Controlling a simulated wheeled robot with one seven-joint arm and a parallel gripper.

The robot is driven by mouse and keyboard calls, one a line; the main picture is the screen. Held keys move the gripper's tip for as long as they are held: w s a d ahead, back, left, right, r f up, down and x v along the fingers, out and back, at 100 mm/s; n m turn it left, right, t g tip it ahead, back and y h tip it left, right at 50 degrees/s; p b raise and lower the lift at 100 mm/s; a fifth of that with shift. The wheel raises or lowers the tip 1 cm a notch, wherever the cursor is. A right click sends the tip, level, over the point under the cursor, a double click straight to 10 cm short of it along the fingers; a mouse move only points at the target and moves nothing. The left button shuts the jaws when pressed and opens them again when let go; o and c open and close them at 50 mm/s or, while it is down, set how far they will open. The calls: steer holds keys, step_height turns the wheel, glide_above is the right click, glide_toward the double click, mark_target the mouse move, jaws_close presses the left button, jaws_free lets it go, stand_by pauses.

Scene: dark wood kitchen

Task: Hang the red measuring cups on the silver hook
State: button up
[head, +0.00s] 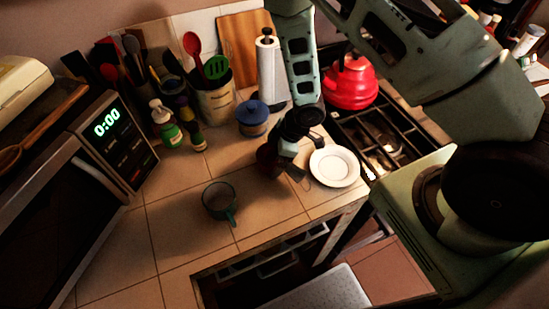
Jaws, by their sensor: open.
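My gripper (286,161) is low over the tiled counter, pointing down, just left of a white plate. It is small and shadowed here; its jaws are apart. A dark reddish rounded object (267,158) shows right at the gripper's left side. It may be the red measuring cups, but it is too dark to tell, and I cannot tell whether the gripper touches it. I cannot make out the silver hook in this view; my arm covers part of the back wall and stove area.
The white plate (334,167) lies right of the gripper. A teal mug (219,201) stands in front on the counter (165,225). A red kettle (350,85) sits on the stove.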

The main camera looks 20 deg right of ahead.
steer(key=shift+c, duration=0.3)
steer(key=c, duration=1)
steer(key=shift+o, duration=0.2)
step_height(320, 180, up, 10)
steer(key=shift+b, duration=0.45)
